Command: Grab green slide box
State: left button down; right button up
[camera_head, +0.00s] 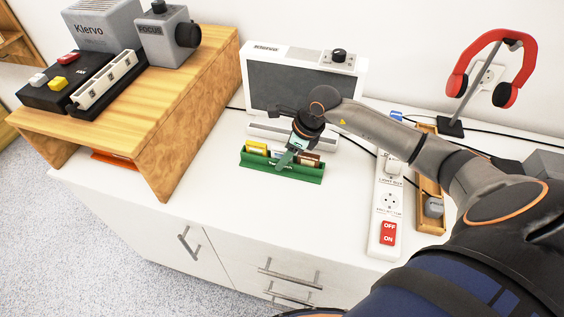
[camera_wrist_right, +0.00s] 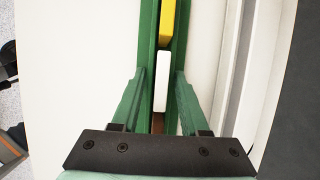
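The green slide box (camera_head: 283,172) is a long, narrow green holder on the white cabinet top, in front of the grey-faced device. It holds a yellow piece, a white piece and a brown piece. My right gripper (camera_head: 285,157) reaches down over its middle and hides part of it. In the right wrist view, the box (camera_wrist_right: 147,45) runs lengthwise between my two spread fingers (camera_wrist_right: 160,75), which sit by its long sides. I cannot tell whether they touch it. My left gripper is not in view.
The grey-faced device (camera_head: 300,88) stands close behind. A wooden riser (camera_head: 190,120) stands to the left, with equipment on top. A power strip (camera_head: 387,205), a wooden tray (camera_head: 430,190) and red headphones on a stand (camera_head: 458,85) are to the right. The cabinet's front edge is clear.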

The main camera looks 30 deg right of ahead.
aim_at(283, 149)
grip_shut()
jog(key=shift+w+r, duration=0.1)
jog(key=shift+r, duration=0.05)
dwell(0.4)
jog(key=shift+r, duration=0.45)
notch_tip(283, 149, up, 2)
jog(key=shift+r, duration=0.1)
jog(key=s+d+r+b, duration=0.1)
jog(key=s+d+r, duration=0.3)
jog(key=s+r, duration=0.5)
jog(key=shift+s+r, duration=0.35)
jog(key=shift+s, duration=1.85)
